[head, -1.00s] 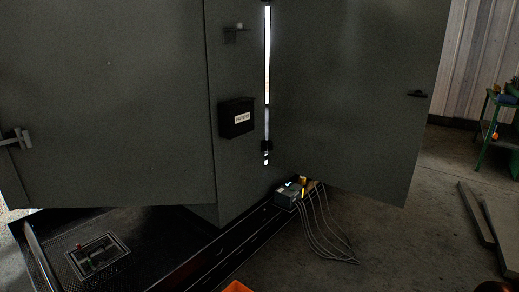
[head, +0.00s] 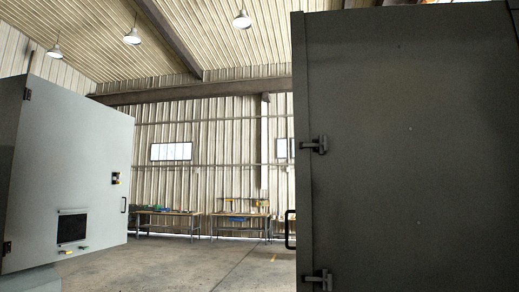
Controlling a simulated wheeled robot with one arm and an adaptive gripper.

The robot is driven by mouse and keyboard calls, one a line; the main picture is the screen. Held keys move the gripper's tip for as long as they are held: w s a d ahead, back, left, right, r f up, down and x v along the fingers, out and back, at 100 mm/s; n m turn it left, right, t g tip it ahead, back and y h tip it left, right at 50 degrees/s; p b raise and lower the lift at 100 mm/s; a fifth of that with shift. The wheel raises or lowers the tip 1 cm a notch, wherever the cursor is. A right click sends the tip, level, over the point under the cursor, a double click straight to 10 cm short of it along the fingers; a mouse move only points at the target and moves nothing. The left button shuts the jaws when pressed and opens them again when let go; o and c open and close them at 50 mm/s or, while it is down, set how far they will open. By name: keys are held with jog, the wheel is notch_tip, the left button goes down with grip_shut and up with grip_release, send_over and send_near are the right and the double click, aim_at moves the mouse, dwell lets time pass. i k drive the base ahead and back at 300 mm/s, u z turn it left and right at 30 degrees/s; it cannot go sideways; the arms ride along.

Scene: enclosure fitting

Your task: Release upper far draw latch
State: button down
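A large dark grey enclosure (head: 410,160) fills the right of the head view. Two dark fittings sit across the seam near its left edge, an upper one (head: 316,145) and a lower one (head: 318,280). They look like latches or hinges; I cannot tell which, nor whether either is fastened. A black bar handle (head: 289,229) sticks out from the enclosure's left edge between them. My gripper is not in view.
A pale grey cabinet (head: 75,165) stands at the left, with a black panel (head: 72,228) and a handle (head: 124,205). Open concrete floor (head: 200,263) lies between the cabinet and the enclosure. Workbenches (head: 165,212) line the back wall.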

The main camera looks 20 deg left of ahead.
aim_at(323, 144)
jog(key=u, duration=0.7)
jog(key=i, duration=1)
jog(key=u, duration=0.45)
